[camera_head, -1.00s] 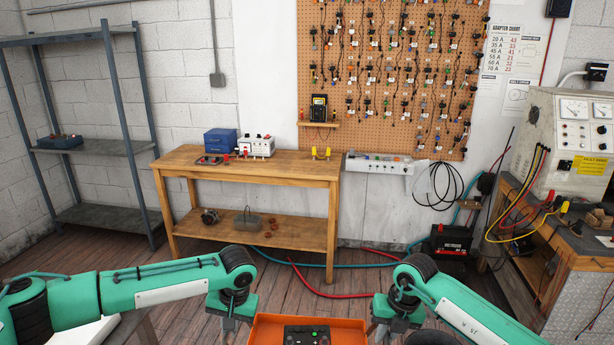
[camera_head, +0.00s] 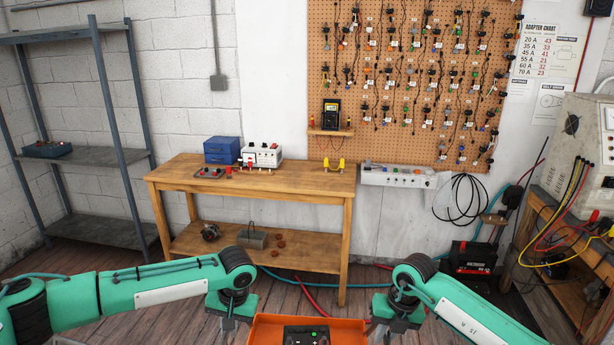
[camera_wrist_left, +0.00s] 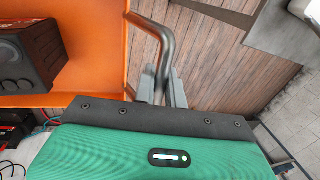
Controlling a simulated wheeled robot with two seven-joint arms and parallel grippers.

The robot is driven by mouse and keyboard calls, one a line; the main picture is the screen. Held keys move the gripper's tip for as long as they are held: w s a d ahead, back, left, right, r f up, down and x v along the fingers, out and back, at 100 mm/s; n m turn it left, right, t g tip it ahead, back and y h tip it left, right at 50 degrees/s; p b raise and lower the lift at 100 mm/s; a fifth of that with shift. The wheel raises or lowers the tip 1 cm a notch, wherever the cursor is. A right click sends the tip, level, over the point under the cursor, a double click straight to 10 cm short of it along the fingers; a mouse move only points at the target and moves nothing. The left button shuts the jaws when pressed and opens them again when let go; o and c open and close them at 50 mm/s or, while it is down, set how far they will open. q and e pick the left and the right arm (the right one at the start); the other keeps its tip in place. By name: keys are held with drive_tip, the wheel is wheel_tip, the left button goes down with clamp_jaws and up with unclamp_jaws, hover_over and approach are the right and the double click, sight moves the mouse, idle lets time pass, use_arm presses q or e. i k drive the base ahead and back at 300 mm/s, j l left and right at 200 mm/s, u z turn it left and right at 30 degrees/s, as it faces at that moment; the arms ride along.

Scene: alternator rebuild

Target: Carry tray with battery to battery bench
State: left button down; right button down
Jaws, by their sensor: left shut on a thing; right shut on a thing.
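The orange tray (camera_head: 262,328) is at the bottom edge of the head view, held between my two grippers, its near part cut off. A dark battery (camera_head: 306,336) with small red and green spots sits in it. In the left wrist view the battery (camera_wrist_left: 30,55) is on the tray (camera_wrist_left: 95,45) floor, beside a bent metal handle (camera_wrist_left: 163,40). My left gripper (camera_wrist_left: 167,92) is shut on that handle. My right gripper (camera_head: 383,332) is at the tray's right side, shut; its handle is hardly visible. A wooden bench (camera_head: 310,180) stands ahead, beyond the tray.
On the bench are blue boxes (camera_head: 222,150), a white device (camera_head: 262,156) and a yellow item (camera_head: 334,165); its middle and right have bare room. Red and blue hoses lie on the floor. A black battery (camera_head: 472,258) and a workbench stand right, a grey shelf (camera_head: 98,157) left.

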sight(313, 179)
drive_tip(key=i+j, duration=0.2)
drive_tip(key=i, duration=0.15)
drive_tip(key=i+j, duration=0.15)
drive_tip(key=i, duration=0.25)
drive_tip(key=i+j, duration=0.1)
drive_tip(key=i, duration=2.75)
drive_tip(key=i+z, duration=0.15)
drive_tip(key=i, duration=0.15)
